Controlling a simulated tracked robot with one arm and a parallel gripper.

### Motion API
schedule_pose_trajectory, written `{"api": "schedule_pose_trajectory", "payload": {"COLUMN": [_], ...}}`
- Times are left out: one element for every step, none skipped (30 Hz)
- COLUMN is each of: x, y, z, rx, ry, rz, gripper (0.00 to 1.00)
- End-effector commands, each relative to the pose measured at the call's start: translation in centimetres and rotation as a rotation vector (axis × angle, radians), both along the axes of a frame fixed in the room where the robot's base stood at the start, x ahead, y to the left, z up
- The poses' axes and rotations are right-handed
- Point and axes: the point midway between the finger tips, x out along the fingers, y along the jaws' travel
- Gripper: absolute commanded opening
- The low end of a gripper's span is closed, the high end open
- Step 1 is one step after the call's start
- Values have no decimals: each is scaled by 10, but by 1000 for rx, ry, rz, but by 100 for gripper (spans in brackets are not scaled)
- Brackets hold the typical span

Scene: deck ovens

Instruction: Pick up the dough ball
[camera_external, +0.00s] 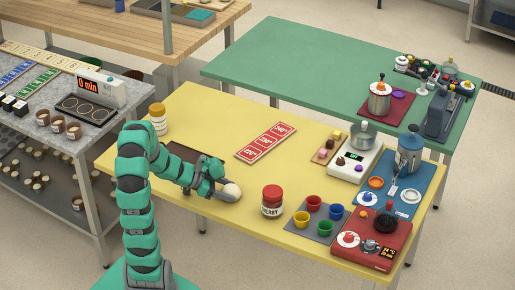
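The pale dough ball (232,191) is at the left part of the yellow table (215,112), near its front edge. My gripper (226,191) reaches in from the left, low over the table, with its grey fingers right at the ball. One finger lies along the ball's near side. The far finger is mostly hidden, so I cannot tell whether the fingers press on the ball or whether it rests on the table.
A red-lidded jar (272,201) stands right of the ball. Several coloured cups sit on a grey mat (298,226). Red cards (266,142) lie behind, and a jar (158,119) stands at the back left. The table between ball and cards is clear.

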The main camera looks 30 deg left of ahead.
Motion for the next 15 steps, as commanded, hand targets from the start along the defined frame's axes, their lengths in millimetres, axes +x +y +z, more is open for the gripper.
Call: {"api": "schedule_pose_trajectory", "payload": {"x": [0, 0, 0, 0, 0, 0, 0, 0, 0, 0, 0, 0, 0, 0, 0], "y": [0, 0, 0, 0, 0, 0, 0, 0, 0, 0, 0, 0, 0, 1, 1], "z": [0, 0, 0, 0, 0, 0, 0, 0, 0, 0, 1, 2, 3, 5, 8], "rx": [0, 0, 0, 0, 0, 0, 0, 0, 0, 0, 0, 2, 2, 2, 3], "ry": [0, 0, 0, 0, 0, 0, 0, 0, 0, 0, 0, -1, -1, 0, -1], "rz": [0, 0, 0, 0, 0, 0, 0, 0, 0, 0, 0, 0, 0, 0, 0], "gripper": [40, 37, 36, 36, 36, 36, 36, 36, 36, 36, 36, 36, 36, 36, 36]}}
